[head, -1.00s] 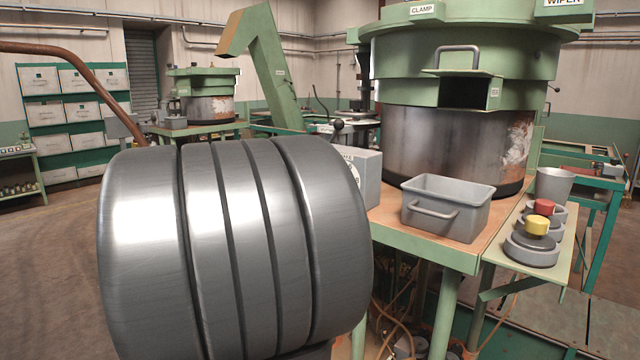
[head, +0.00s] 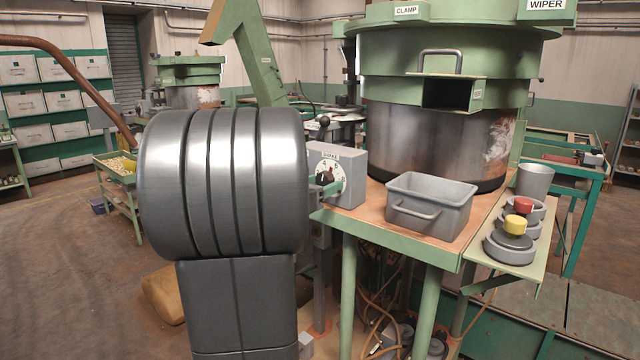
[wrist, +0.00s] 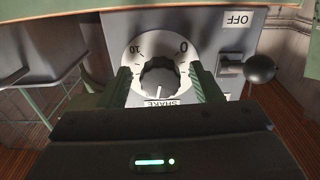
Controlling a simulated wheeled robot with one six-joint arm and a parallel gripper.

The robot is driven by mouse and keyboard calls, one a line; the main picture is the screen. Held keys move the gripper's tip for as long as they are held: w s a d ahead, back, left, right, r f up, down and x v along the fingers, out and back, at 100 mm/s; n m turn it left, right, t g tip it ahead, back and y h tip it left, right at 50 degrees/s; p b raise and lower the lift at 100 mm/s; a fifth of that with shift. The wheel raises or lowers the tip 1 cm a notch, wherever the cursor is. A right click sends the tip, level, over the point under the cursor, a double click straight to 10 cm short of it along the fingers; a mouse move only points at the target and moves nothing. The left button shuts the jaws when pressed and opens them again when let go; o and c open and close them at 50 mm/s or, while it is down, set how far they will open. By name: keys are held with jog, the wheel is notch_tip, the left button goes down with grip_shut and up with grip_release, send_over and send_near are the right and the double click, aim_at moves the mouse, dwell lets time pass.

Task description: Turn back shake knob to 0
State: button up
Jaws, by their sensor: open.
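The shake knob (wrist: 159,80) is dark and ribbed, on a white round dial (wrist: 184,68) marked 0 and 10. Its white pointer mark faces the SHAKE label, at the bottom of the dial in the wrist view, away from the 0. My gripper (wrist: 161,75) is open, with one green finger on each side of the knob. I cannot tell whether either finger touches it.
A dark ball-ended lever (wrist: 260,68) stands right of the dial, near an OFF label (wrist: 239,18). In the head view a grey bin (head: 430,206), a cup (head: 534,181) and red and yellow buttons (head: 514,225) stand right of the box.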

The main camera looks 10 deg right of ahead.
jog(key=c, duration=1)
jog(key=shift+f+b, duration=0.15)
jog(key=shift+b, duration=0.5)
